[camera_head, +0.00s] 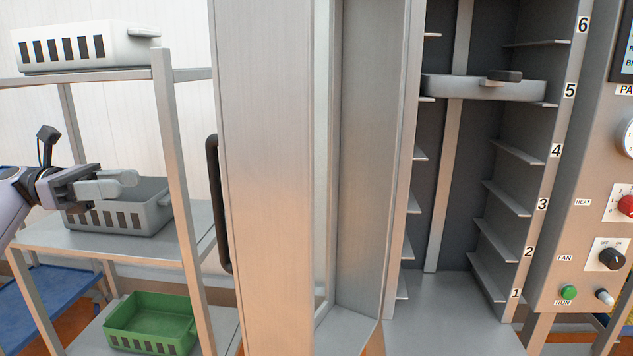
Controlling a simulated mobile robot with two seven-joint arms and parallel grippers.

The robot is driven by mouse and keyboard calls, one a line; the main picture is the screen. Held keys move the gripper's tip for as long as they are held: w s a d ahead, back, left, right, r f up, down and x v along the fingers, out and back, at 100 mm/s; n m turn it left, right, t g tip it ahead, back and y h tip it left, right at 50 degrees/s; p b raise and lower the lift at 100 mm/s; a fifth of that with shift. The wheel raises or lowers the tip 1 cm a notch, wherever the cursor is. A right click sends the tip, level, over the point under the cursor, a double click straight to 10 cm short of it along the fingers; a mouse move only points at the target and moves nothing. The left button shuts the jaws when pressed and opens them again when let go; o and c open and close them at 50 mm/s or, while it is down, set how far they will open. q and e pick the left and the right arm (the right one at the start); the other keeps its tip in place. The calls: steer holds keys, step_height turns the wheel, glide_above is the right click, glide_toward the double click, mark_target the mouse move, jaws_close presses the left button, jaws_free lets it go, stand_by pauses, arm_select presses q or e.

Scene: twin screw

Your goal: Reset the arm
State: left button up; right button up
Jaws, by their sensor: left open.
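My left gripper (122,184) comes in from the left, in front of the shelf rack. It is open and nothing shows between its fingers. In the picture it overlaps the grey basket (150,212) on the middle shelf; I cannot tell whether it touches it. My right gripper is out of view.
A cabinet door (268,180) with a dark handle (217,205) stands open right of the rack. The numbered cabinet holds a grey tray (480,90) at level 5. A white basket (85,47) is on the top shelf, a green basket (150,322) below. A control panel (590,215) is right.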

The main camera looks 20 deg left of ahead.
arm_select(q)
steer(key=w+d+f+n+t+y, duration=0.1)
steer(key=d+f+n+t+y, duration=0.25)
steer(key=f+n, duration=0.45)
steer(key=w+d+f+n+t+y, duration=0.2)
steer(key=f+n+t, duration=0.2)
steer(key=f+n, duration=0.4)
steer(key=w+d+f+n+t+y, duration=0.1)
steer(key=d+f+n+t+y, duration=0.2)
steer(key=f+n, duration=0.5)
steer(key=s+d+f+n+g+y, duration=0.3)
steer(key=s+f+n+g+y, duration=0.4)
steer(key=s+f+n, duration=1.15)
steer(key=s+d+f+n+t, duration=0.25)
steer(key=d+n, duration=0.45)
steer(key=d, duration=0.8)
step_height(320, 180, up, 11)
steer(key=s+a+p, duration=0.1)
steer(key=p, duration=1.3)
steer(key=shift+s+r+m+y, duration=0.2)
steer(key=shift+s+m+y, duration=0.1)
steer(key=shift+m+y, duration=0.05)
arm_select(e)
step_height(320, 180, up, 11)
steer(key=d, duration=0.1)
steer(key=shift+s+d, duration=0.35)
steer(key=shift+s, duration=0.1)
